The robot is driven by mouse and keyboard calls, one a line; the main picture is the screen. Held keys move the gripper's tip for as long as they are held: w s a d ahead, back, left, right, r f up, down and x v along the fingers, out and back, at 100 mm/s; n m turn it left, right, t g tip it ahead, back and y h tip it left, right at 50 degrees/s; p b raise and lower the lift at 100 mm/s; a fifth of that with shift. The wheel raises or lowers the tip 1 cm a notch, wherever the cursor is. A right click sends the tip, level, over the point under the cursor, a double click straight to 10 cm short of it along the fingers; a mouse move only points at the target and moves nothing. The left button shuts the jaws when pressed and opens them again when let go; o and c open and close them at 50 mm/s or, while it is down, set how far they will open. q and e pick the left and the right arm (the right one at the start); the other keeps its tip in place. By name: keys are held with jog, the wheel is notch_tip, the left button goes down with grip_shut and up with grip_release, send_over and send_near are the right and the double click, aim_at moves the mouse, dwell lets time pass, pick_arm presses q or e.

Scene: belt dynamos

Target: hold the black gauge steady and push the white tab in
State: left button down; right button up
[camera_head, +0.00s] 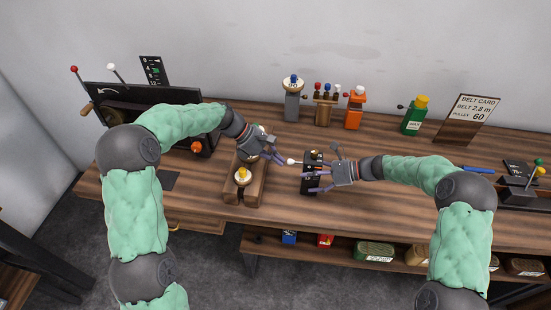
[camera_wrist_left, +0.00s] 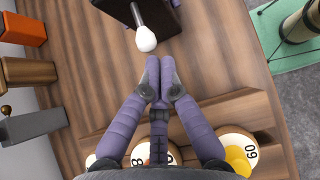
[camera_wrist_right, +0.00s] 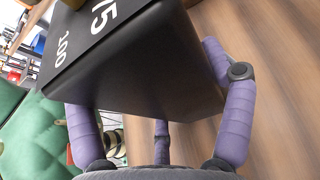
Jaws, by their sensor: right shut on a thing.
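The black gauge (camera_head: 312,158) stands on the workbench in the middle of the head view. The white tab (camera_head: 291,162) sticks out of the gauge's left side on a thin rod. It is a rounded knob in the left wrist view (camera_wrist_left: 146,40). My left gripper (camera_head: 280,157) is shut and empty. Its fingertips are just short of the tab, seemingly not touching it.
A wooden stand (camera_head: 245,190) with numbered white discs and a yellow knob sits under my left gripper. Small devices (camera_head: 324,105) line the back, with a green bottle (camera_head: 415,118) and belt card (camera_head: 473,115) to the right. A black machine (camera_head: 150,105) stands at left.

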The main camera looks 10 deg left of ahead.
jog(key=shift+s+f, duration=0.1)
jog(key=shift+f, duration=0.1)
pick_arm(q)
jog(key=d, duration=0.3)
pick_arm(e)
jog(key=shift+a, duration=0.1)
pick_arm(q)
jog(key=shift+a, duration=0.15)
jog(key=a+f+v, duration=0.2)
jog(key=v, duration=1.1)
pick_arm(e)
jog(key=o, duration=1.6)
jog(key=shift+c, duration=0.2)
pick_arm(q)
jog(key=shift+w, duration=0.1)
pick_arm(e)
jog(key=shift+r, duration=0.1)
